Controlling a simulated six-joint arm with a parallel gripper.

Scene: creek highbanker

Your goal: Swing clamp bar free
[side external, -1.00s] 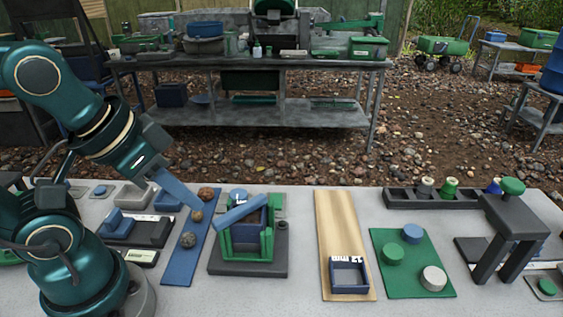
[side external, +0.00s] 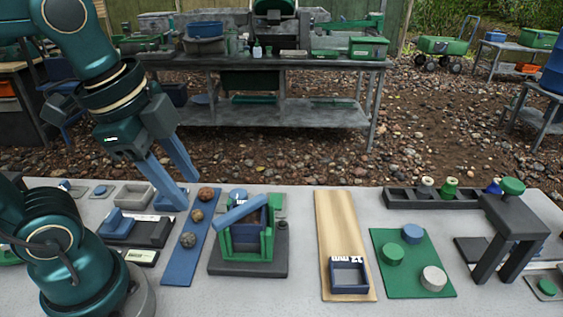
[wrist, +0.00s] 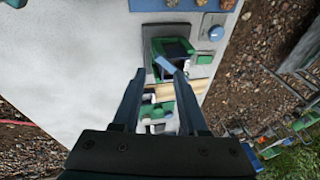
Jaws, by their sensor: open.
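The clamp bar (side external: 241,211) is a blue bar lying tilted across the top of a green frame (side external: 226,245), which stands on a dark base plate (side external: 250,269). A dark blue box shows inside the frame. In the wrist view the blue bar (wrist: 165,63) lies over the green frame, between and beyond my fingertips. My gripper (side external: 190,194) is open and empty. Its two blue fingers point downward, left of the frame and apart from the bar. They also show in the wrist view (wrist: 160,72).
A wooden board with a small blue tray (side external: 349,290) and a green mat with discs (side external: 411,282) lie to the right. A dark stand with a green knob (side external: 512,212) rises at far right.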

